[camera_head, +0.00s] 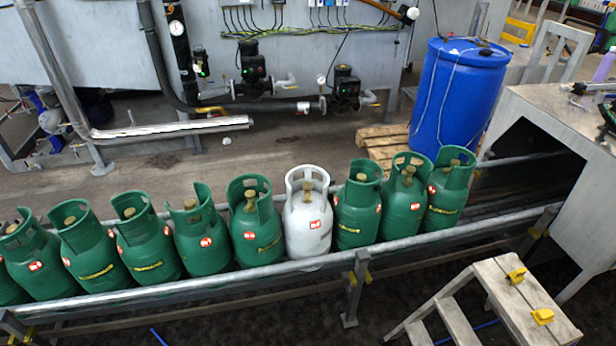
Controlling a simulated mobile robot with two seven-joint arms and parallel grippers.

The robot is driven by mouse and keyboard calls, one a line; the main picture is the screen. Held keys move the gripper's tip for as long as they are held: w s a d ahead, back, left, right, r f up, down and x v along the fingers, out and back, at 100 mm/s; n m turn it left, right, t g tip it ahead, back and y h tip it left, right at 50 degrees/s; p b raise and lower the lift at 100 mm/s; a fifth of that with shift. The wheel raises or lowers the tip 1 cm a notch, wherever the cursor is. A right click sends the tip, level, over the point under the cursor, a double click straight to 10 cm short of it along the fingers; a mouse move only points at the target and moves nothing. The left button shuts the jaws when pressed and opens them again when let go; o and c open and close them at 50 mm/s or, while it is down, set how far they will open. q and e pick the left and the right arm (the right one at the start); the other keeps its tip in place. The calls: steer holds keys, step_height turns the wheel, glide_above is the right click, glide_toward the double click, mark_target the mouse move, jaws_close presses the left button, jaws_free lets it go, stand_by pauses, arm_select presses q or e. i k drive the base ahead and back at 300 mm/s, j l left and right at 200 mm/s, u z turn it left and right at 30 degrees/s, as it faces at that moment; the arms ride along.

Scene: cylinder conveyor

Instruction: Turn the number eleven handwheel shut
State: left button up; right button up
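A row of several green gas cylinders (262,230) and one white cylinder (308,228) stands on a conveyor. Each has a brass-coloured valve top (307,190) inside its collar. Red-and-white labels are on the cylinder fronts, but their print is too small to read. I cannot tell which handwheel is number eleven. The leftmost cylinders tilt a little in the picture, and the row is cut by the left edge. Neither of my grippers is in view.
A metal rail (200,285) runs along the conveyor's front. A grey machine housing (565,125) covers its right end. A blue drum (458,95) stands behind on a wooden pallet (378,133). Pumps and pipes (252,75) line the back. Wooden steps (500,300) stand at front right.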

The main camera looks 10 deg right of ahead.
mark_target(307, 186)
steer(key=i+l, duration=0.2)
steer(key=i, duration=0.35)
steer(key=i+l, duration=0.2)
steer(key=i, duration=0.35)
steer(key=i+l, duration=0.2)
steer(key=i, duration=0.35)
